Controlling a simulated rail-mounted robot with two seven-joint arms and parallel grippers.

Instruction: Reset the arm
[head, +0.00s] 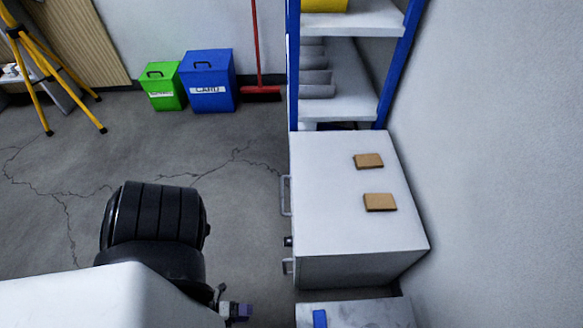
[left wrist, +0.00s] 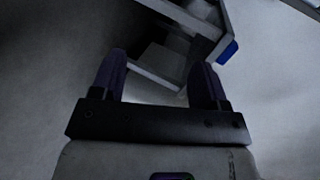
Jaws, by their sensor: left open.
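My left arm (head: 150,225), with a white link and a black ribbed joint, comes in at the lower left of the head view. My left gripper (head: 238,312) shows only as a small dark and purple part at the bottom edge, left of the white cabinet. In the left wrist view the left gripper (left wrist: 158,72) has its two dark purple fingers spread apart, with nothing held between them. My right gripper is not in view.
A white cabinet (head: 330,230) with handles on its left side carries two tan blocks (head: 369,160) (head: 380,202). A blue-framed shelf (head: 340,105) stands behind it. Green (head: 165,95) and blue (head: 210,92) bins and a red broom (head: 259,92) are at the back. Floor to the left is open.

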